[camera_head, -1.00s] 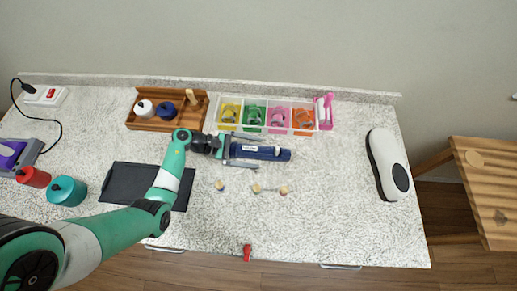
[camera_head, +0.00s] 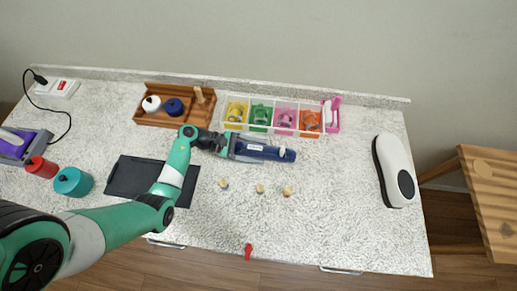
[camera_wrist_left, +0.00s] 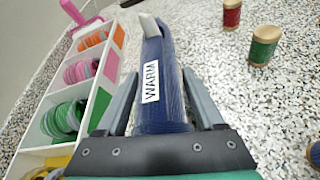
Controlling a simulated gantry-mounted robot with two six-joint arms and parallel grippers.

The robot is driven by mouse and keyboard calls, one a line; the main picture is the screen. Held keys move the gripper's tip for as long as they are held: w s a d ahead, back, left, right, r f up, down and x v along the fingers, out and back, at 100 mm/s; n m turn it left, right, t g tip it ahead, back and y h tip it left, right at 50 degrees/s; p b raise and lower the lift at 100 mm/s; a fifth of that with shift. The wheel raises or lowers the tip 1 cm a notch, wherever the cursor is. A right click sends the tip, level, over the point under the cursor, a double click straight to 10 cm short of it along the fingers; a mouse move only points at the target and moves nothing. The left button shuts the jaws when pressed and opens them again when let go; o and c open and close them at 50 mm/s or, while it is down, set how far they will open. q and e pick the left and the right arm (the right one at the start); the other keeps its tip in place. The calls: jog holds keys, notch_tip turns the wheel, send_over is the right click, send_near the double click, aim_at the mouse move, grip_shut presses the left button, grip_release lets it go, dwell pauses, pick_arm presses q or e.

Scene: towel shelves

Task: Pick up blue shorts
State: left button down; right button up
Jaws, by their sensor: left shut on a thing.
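No blue shorts can be made out. A dark blue, long, rounded thing (camera_head: 276,153) with a pale tip lies on the speckled counter, in front of the divided tray. In the left wrist view it (camera_wrist_left: 157,105) carries a white label reading WARM. My left gripper (camera_head: 256,149) reaches it from its left end, with one finger along each side. In the left wrist view my left gripper (camera_wrist_left: 160,88) is shut on this blue thing, whose tip sticks out beyond the fingers. It looks to be at counter level; any lift is hard to judge. My right gripper is not in view.
A clear divided tray (camera_head: 272,130) with coloured coils stands just behind. Several small spools stand in front, one of them green (camera_wrist_left: 265,46). A wooden caddy (camera_head: 178,119) is behind left, and a white device (camera_head: 393,165) is far right. The counter's front right is clear.

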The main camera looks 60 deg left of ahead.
pick_arm(q)
jog(key=shift+r, duration=0.75)
jog(key=d+r+p, duration=0.3)
jog(key=d+r, duration=0.8)
jog(key=d, duration=0.3)
